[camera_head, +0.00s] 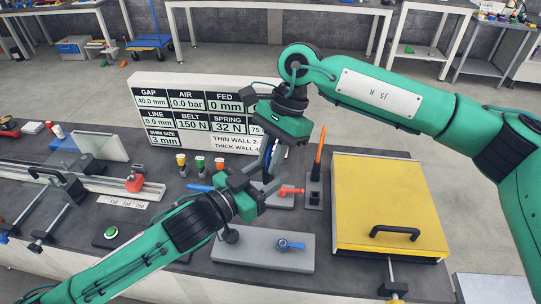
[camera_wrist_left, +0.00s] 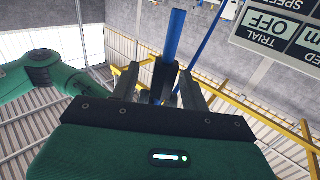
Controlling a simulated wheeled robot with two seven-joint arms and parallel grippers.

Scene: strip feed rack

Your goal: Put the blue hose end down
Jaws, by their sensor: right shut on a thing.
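The right gripper (camera_head: 270,145) points down above the middle of the bench, shut on a slim dark-blue piece that looks like the blue hose end (camera_head: 268,160). The left gripper (camera_head: 253,186) reaches in from the lower left, just below the right one. Its fingers stand apart. In the left wrist view a blue rod (camera_wrist_left: 171,38) rises between and beyond the left fingers (camera_wrist_left: 158,88); I cannot tell whether they touch it. A short blue piece (camera_head: 200,188) also shows left of the left gripper. The hose's lower part is hidden behind the left gripper.
A red valve (camera_head: 291,190) and a holder with an upright orange piece (camera_head: 319,145) stand right of the grippers. A yellow-lidded box (camera_head: 385,200) is farther right. A grey plate (camera_head: 235,250) lies in front. A display board (camera_head: 180,105) stands behind, with small coloured-top pegs (camera_head: 200,162) before it.

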